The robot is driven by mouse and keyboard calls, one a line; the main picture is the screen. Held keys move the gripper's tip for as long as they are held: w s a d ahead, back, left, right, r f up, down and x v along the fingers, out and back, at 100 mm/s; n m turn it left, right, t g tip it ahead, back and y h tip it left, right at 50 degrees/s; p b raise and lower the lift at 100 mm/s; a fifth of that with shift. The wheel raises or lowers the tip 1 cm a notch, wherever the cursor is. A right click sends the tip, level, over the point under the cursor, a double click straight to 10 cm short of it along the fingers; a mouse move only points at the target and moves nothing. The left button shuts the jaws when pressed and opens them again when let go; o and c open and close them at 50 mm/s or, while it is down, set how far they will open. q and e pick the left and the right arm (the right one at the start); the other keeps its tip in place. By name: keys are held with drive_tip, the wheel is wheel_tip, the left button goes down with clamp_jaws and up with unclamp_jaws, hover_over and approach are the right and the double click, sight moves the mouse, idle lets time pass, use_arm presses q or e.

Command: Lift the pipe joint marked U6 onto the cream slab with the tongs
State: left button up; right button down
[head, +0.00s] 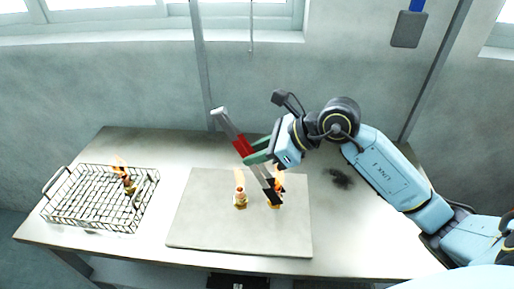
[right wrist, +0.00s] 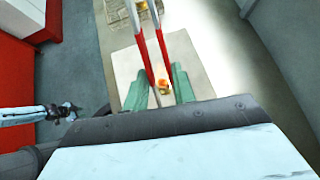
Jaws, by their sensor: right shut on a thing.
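My right gripper (head: 259,150), with green fingers, is shut on the red-handled tongs (head: 241,146). The tongs slant down to the right, and their dark tips are at a brassy pipe joint (head: 276,204) with a flame, over the right part of the cream slab (head: 210,233). I cannot tell whether the tips grip it. Another flaming pipe joint (head: 240,200) stands on the slab to its left. A third (head: 129,187) is in the mesh tray. No U6 mark is readable. My left gripper (right wrist: 72,112) shows small in the right wrist view; its opening is unclear.
The wire mesh tray (head: 95,222) with raised handles sits on the table's left side. The table (head: 150,145) has bare room behind the slab and between tray and slab. A dark smudge (head: 340,178) lies right of the slab. The wall rises behind the table.

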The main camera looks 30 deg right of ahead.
drive_tip(key=c, duration=1.5)
unclamp_jaws()
drive_tip(key=shift+f, duration=0.1)
wheel_tip(320, 180, up, 10)
drive_tip(key=p, duration=0.6)
